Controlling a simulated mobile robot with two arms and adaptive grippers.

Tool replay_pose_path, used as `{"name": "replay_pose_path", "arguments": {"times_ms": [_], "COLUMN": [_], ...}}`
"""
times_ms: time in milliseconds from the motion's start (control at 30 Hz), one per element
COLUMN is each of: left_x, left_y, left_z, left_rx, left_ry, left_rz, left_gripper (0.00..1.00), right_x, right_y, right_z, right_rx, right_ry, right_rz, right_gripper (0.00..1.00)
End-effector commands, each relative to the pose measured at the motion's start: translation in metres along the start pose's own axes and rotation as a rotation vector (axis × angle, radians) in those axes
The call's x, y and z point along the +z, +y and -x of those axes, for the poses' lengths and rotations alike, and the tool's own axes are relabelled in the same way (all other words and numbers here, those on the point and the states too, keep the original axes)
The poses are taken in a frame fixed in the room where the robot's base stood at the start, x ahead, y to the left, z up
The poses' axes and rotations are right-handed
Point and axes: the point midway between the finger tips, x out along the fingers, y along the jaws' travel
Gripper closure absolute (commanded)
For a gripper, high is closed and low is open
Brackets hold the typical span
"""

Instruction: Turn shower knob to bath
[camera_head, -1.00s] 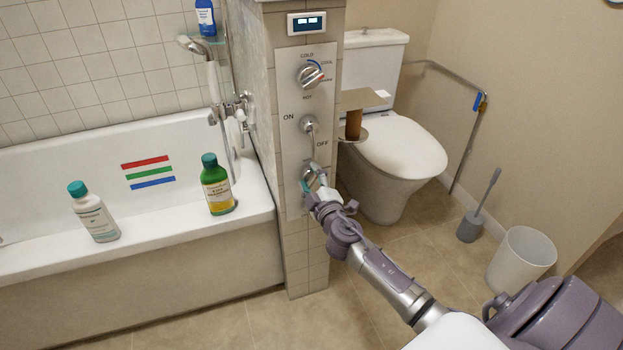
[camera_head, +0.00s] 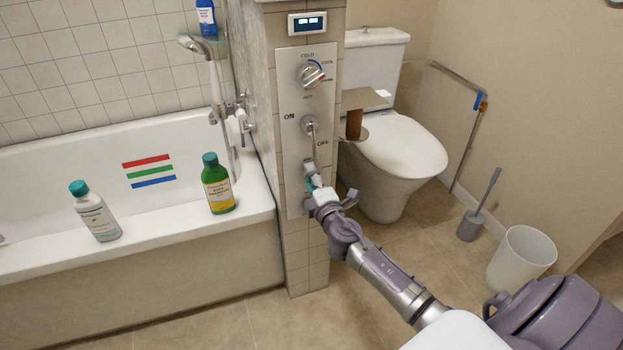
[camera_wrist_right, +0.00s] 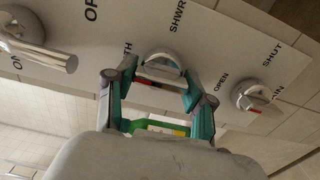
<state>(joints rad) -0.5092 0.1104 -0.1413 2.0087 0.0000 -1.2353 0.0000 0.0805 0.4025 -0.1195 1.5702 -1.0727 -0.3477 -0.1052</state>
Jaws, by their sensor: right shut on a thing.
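The shower knob (camera_wrist_right: 163,66) is a round silver knob on a pale wall panel (camera_wrist_right: 130,22), with a red mark on its edge. A partly covered label ending in "TH" and the label "SHWR" stand beside it. My right gripper (camera_wrist_right: 157,84), with its green and grey fingers, is shut on this knob, one finger on each side. I cannot tell exactly which label the knob points to. In the head view my right gripper (camera_head: 312,178) is at the low part of the panel (camera_head: 290,80) and hides the knob. My left gripper is not in view.
An ON/OFF lever (camera_head: 310,126) and a temperature dial (camera_head: 310,75) sit above on the panel. Another knob (camera_wrist_right: 254,97) with OPEN and SHUT labels is close by. A paper-roll holder (camera_head: 360,98) and toilet (camera_head: 400,150) stand right; bottles (camera_head: 217,186) stand on the bathtub (camera_head: 130,270).

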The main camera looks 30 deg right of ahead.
Motion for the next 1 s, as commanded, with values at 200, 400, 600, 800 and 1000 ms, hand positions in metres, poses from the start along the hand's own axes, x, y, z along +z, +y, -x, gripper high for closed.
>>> {"name": "replay_pose_path", "arguments": {"times_ms": [200, 400, 600, 800, 1000], "left_x": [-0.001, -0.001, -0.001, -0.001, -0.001], "left_y": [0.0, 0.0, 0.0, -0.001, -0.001], "left_z": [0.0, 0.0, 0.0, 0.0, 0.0], "left_rx": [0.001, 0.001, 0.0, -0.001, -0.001], "left_ry": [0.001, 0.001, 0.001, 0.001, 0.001], "left_rz": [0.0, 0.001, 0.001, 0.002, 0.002], "left_gripper": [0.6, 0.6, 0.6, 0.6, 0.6], "right_x": [-0.001, -0.001, 0.0, 0.0, -0.001], "right_y": [-0.002, -0.002, -0.001, -0.001, -0.002], "right_z": [0.001, 0.001, 0.0, 0.0, 0.015], "right_rx": [-0.003, -0.003, -0.002, -0.001, -0.003], "right_ry": [0.002, 0.002, 0.001, 0.001, 0.002], "right_rz": [0.009, 0.009, 0.007, 0.006, 0.005], "right_gripper": [0.81, 0.42, 0.21, 0.21, 0.21]}}
